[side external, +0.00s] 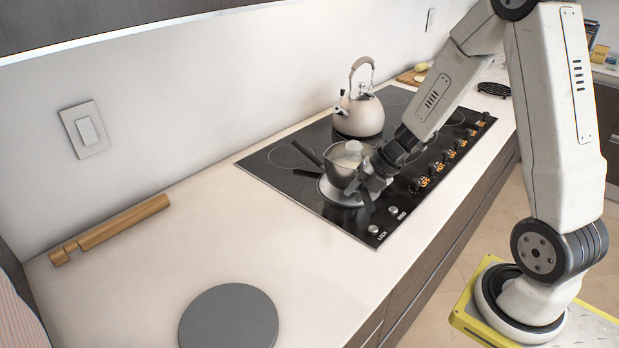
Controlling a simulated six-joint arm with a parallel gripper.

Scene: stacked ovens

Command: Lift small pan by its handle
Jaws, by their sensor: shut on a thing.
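The small pan (338,174) is a metal pot on the black cooktop, with a pale round shape (353,148) showing at its top. A dark handle (307,153) sticks out to its upper left. My gripper (366,184) is at the pan's right side, low over the cooktop, and is shut on part of the pan. The fingers and the wrist hide the exact place of the grip. A flat silver disc (340,194) shows under the pan; I cannot tell if the two touch.
A cream kettle (358,116) stands behind the pan on the cooktop (278,174). Control knobs (432,168) line the cooktop's front right edge.

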